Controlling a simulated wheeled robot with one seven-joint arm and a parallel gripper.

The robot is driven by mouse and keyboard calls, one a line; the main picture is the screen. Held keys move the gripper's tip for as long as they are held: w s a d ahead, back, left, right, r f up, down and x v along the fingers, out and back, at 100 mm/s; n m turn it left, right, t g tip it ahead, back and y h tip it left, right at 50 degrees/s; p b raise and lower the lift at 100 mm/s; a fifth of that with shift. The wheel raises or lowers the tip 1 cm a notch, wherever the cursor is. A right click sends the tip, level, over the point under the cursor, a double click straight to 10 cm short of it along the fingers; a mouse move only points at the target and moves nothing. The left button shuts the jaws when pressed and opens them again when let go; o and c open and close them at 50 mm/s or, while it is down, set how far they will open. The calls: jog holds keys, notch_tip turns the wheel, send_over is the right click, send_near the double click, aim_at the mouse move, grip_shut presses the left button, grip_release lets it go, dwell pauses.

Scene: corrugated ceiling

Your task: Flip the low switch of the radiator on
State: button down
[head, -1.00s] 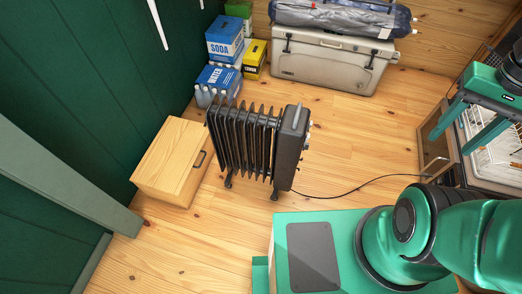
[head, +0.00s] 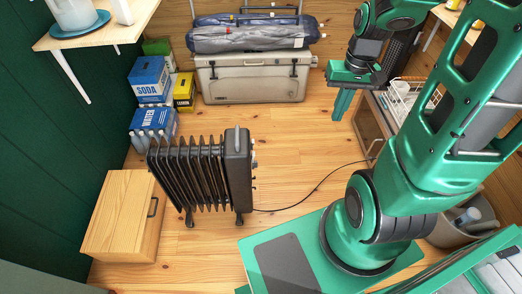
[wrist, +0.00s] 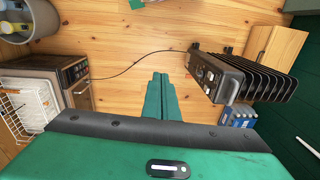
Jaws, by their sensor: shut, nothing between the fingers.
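The black finned radiator (head: 201,172) stands upright on the wooden floor, left of the middle in the head view. It also shows at the upper right of the wrist view (wrist: 252,78). Its control end, with small light knobs or switches (wrist: 207,75), faces the wrist camera. The low switch is too small to tell apart, and its on or off state cannot be read. My gripper (head: 342,104) is in the air, right of and beyond the radiator in the head view, fingers pointing down. In the wrist view its fingers (wrist: 160,94) are together, empty and apart from the radiator.
A black cord (head: 305,193) runs over the floor from the radiator. A wooden box (head: 120,215) stands left of it. A cooler (head: 255,83) and drink packs (head: 150,80) are behind. A cabinet with a dish rack (wrist: 18,108) is opposite. Floor between radiator and cabinet is otherwise clear.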

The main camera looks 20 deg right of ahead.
aim_at(254, 157)
jog(key=w+a+f+y, duration=0.1)
jog(key=w+a+f, duration=0.2)
jog(key=f, duration=0.3)
jog(key=w+a+f+t+y, duration=0.1)
jog(key=w+a+f, duration=0.2)
jog(key=w+f, duration=0.2)
jog(key=w+a+f+y, duration=0.2)
jog(key=w+a+f, duration=0.1)
jog(key=f, duration=0.6)
jog(key=shift+w+a+n, duration=0.15)
jog(key=shift+w+n, duration=0.15)
jog(key=shift+w, duration=0.45)
jog(key=w+a+f, duration=0.2)
jog(key=a+f, duration=0.5)
jog(key=f, duration=0.1)
jog(key=shift+w+a+f, duration=0.25)
jog(key=shift+a, duration=0.15)
jog(key=shift+d, duration=0.15)
